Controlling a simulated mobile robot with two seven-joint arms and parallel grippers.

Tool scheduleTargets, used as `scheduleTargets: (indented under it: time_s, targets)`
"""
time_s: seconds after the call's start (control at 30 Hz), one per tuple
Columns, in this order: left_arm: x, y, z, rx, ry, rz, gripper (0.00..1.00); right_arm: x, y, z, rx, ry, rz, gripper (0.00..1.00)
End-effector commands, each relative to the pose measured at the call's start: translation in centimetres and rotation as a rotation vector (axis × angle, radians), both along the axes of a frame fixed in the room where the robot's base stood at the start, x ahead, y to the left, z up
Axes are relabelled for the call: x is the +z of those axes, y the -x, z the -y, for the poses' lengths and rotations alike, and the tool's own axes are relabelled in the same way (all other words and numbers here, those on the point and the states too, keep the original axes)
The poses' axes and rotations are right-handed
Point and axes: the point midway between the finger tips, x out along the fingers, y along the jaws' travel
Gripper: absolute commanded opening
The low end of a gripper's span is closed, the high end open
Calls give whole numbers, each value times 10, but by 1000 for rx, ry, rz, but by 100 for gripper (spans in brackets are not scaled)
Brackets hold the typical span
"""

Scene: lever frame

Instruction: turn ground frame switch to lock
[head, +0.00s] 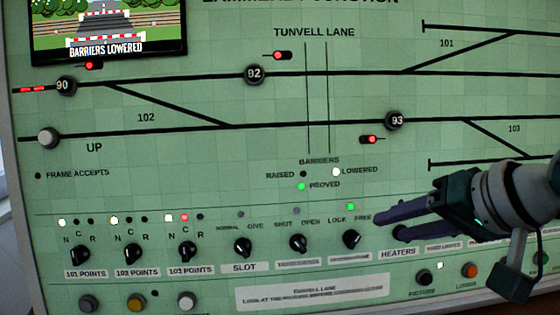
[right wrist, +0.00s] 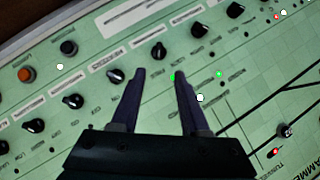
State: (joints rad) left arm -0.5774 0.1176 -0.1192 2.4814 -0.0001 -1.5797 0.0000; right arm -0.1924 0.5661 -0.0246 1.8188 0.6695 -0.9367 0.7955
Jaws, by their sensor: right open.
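The ground frame switch (head: 351,239) is a small black rotary knob on the green panel, below the words LOCK and FREE. Its pointer appears to lean up and right, toward FREE. A green lamp (head: 351,207) glows above it. My right gripper (head: 388,225) is open and empty, its dark fingers just right of the switch in the head view. In the right wrist view the switch (right wrist: 158,52) lies just beyond the gap between the fingertips (right wrist: 159,75), apart from them. My left gripper is out of view.
The heaters knob (right wrist: 115,76) is close beside one fingertip. Below are a black button (head: 424,277) and an orange button (head: 470,270). A screen (head: 108,30) reads BARRIERS LOWERED.

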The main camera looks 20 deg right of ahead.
Motion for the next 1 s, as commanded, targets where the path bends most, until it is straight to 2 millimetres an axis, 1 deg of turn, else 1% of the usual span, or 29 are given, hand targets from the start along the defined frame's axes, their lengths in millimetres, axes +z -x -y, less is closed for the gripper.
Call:
scheduleTargets:
  time_s: [0.3,0.4,0.5,0.63,0.87,0.9,1.0]
  targets:
    - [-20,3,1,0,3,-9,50,-48,-34,-12,0,-1,0,45]
    - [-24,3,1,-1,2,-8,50,-60,-42,-14,2,1,0,45]
    - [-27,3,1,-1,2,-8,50,-68,-48,-16,1,1,0,45]
    - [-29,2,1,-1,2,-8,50,-72,-52,-17,3,2,1,45]
    - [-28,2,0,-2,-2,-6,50,-72,-52,-18,3,2,1,45]
    - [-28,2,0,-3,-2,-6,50,-72,-52,-18,3,2,1,44]
    - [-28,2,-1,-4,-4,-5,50,-72,-52,-18,3,2,1,33]
